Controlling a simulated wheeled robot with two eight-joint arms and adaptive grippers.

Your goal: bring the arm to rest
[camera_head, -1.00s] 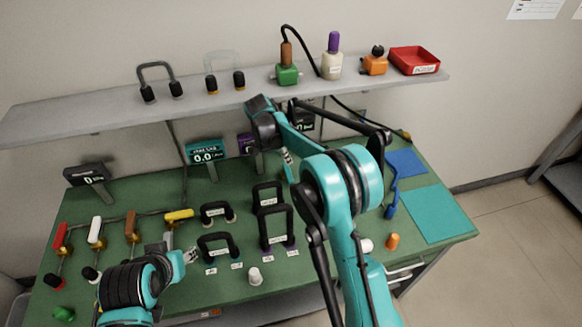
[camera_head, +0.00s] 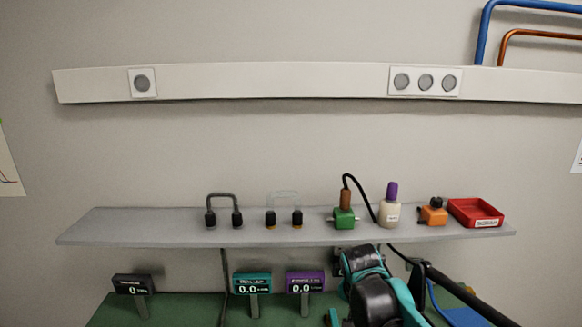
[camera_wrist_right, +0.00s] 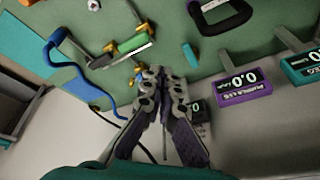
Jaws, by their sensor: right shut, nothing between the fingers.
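My right arm (camera_head: 375,295) rises into the bottom of the head view, right of centre, in front of the green table. Its gripper is not clear there. In the right wrist view my right gripper (camera_wrist_right: 160,72) is shut, its fingertips together and empty. It hangs over the edge of the green table (camera_wrist_right: 180,25). A purple meter (camera_wrist_right: 243,90) and a teal meter (camera_wrist_right: 302,66) appear upside down to its right, apart from it. My left arm and gripper are out of view.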

